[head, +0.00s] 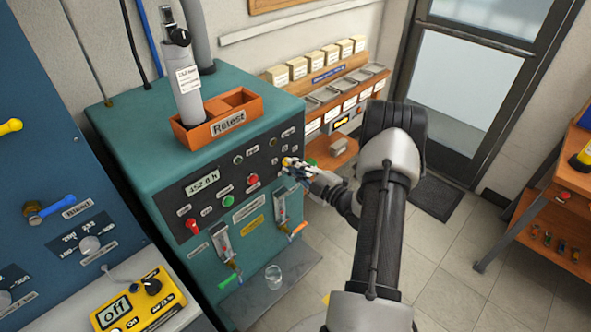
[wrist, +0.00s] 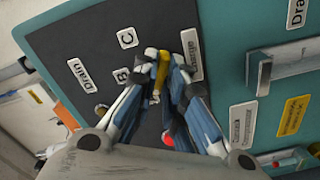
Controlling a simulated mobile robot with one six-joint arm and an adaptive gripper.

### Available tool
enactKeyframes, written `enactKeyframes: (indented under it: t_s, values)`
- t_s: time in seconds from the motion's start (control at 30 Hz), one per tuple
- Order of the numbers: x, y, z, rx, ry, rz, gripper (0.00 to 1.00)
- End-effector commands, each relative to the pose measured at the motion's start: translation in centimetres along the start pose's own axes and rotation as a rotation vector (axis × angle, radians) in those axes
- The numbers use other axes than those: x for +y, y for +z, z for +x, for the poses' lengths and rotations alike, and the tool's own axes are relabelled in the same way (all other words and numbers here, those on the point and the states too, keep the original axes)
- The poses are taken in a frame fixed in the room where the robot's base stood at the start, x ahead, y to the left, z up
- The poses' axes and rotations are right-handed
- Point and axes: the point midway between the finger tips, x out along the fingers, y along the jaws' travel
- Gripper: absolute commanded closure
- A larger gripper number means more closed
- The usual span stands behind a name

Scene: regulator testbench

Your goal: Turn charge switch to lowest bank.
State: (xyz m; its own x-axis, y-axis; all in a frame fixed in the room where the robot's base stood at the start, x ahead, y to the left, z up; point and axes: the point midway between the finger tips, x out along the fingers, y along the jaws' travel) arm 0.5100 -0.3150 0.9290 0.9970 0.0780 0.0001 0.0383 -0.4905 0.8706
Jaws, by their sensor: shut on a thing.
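The charge switch (wrist: 162,72) has a yellow handle on the dark front panel of the teal bench, beside the "Charge" label (wrist: 191,55). Bank labels C (wrist: 127,38) and B (wrist: 122,77) show near it in the wrist view; any other bank label is hidden. My gripper (wrist: 165,66) is shut on the yellow handle, with a blue-and-white finger on either side. In the head view my gripper (head: 291,165) is at the right end of the panel, and the fingers cover most of the switch. I cannot tell exactly which bank the handle points to.
A red button (head: 253,180) and a green button (head: 228,202) sit left of my gripper. A grey cylinder (head: 188,95) stands in the orange "Retest" tray (head: 209,138) on top. A glass (head: 273,276) stands on the low shelf.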

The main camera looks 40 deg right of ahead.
Motion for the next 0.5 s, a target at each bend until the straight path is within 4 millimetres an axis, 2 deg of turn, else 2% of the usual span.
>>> enactKeyframes:
  t_s: [0.4, 0.43, 0.5]
  values:
    - [0.08, -0.05, 0.04, 0.002, 0.001, -0.009, 1.00]
    - [0.08, -0.05, 0.04, 0.002, 0.001, -0.009, 0.87]
    - [0.07, -0.05, 0.04, 0.002, 0.001, -0.009, 0.83]
